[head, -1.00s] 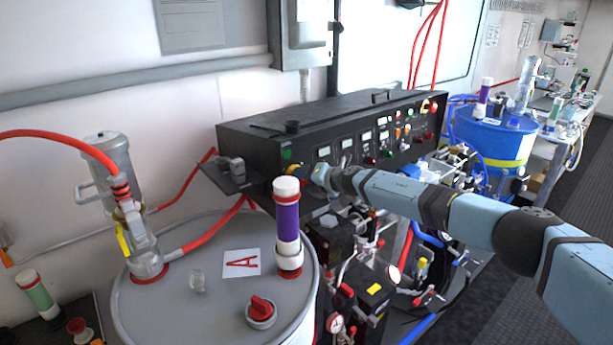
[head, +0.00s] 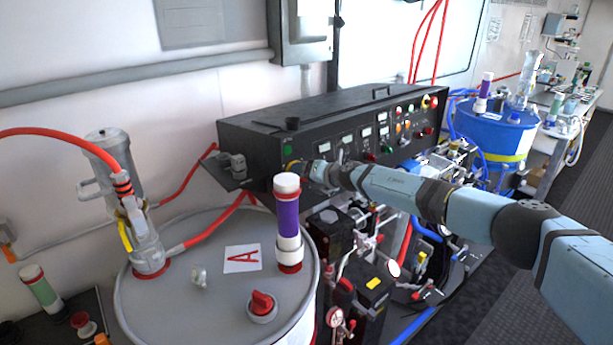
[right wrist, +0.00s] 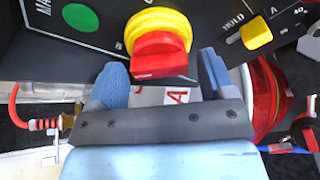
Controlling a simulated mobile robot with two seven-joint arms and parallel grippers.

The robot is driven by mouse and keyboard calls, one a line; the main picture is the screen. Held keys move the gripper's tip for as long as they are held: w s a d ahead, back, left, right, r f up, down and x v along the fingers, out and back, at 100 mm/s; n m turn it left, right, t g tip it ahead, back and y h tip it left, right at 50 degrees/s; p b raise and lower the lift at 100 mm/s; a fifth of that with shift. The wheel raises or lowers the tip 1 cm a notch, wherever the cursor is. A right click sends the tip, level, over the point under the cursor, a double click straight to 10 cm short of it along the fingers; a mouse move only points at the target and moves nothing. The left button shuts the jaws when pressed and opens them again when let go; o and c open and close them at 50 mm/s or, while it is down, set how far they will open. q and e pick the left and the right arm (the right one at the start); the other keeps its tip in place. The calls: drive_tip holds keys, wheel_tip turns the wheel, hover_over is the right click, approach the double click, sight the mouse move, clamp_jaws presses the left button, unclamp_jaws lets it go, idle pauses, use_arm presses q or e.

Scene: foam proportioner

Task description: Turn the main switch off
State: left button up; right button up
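The main switch (right wrist: 158,45) is a red knob on a round yellow base, on the black control panel. In the right wrist view it sits at top centre, its red handle facing me. My right gripper (right wrist: 163,80) is open, with one blue-grey fingertip to the left of the handle and one to the right. I cannot tell whether either finger touches it. In the head view my right arm reaches in from the right and its gripper (head: 308,173) is at the panel's left end, largely covering the switch. My left gripper is not in view.
A green round button (right wrist: 80,17) is left of the switch and a yellow selector knob (right wrist: 256,35) right of it. The black control box (head: 250,133) stands behind a grey drum (head: 170,300) with a purple-banded cylinder (head: 288,215) on it. Hoses and valves crowd below the panel.

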drive_tip(key=shift+o, duration=0.3)
drive_tip(key=v, duration=1.3)
drive_tip(key=shift+s+d+p, duration=0.3)
drive_tip(key=shift+p, duration=0.05)
